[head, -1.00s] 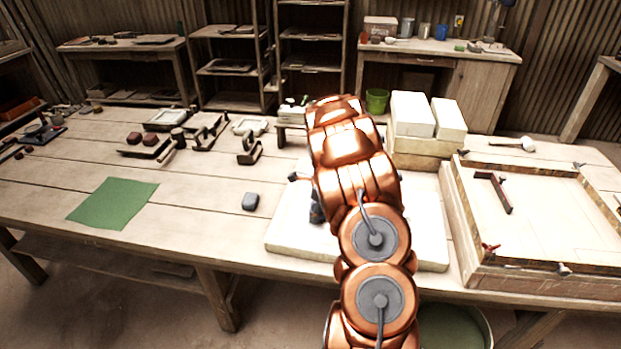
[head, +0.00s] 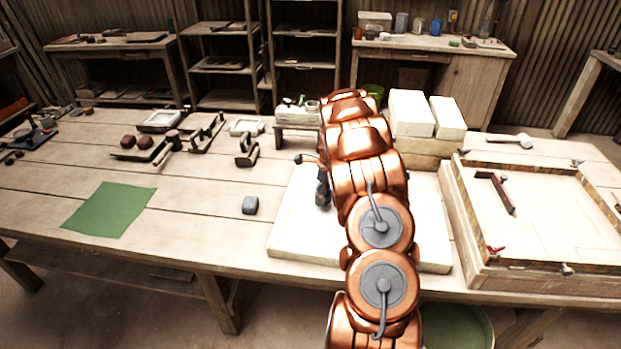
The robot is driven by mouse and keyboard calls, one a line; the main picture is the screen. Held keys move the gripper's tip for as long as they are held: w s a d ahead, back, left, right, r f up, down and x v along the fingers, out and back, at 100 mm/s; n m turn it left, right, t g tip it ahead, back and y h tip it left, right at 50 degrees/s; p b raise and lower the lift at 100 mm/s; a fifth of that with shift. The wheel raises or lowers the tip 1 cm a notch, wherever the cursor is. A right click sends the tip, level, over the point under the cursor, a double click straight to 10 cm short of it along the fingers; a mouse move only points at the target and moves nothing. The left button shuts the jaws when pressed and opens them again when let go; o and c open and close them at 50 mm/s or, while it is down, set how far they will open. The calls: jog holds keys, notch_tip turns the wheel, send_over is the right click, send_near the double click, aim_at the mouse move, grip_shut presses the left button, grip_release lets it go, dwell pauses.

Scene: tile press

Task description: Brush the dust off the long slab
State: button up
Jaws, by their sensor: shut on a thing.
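The long pale slab (head: 300,240) lies flat on the bench, partly covered by my arm. I cannot make out dust on it at this size. My gripper (head: 322,192) is over the slab's left part, and only a dark bit of it shows past the left side of my arm. A thin dark handle end (head: 300,158) sticks out to the left there. It looks like part of a brush held in my shut gripper; the bristles and the fingertips are hidden.
A wooden-framed tray (head: 540,283) stands close on the right. Several tools lie at the back left. The bench's front left is mostly clear.

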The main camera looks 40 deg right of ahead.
jog(key=shift+r+p, duration=0.5)
jog(key=shift+r, duration=2.15)
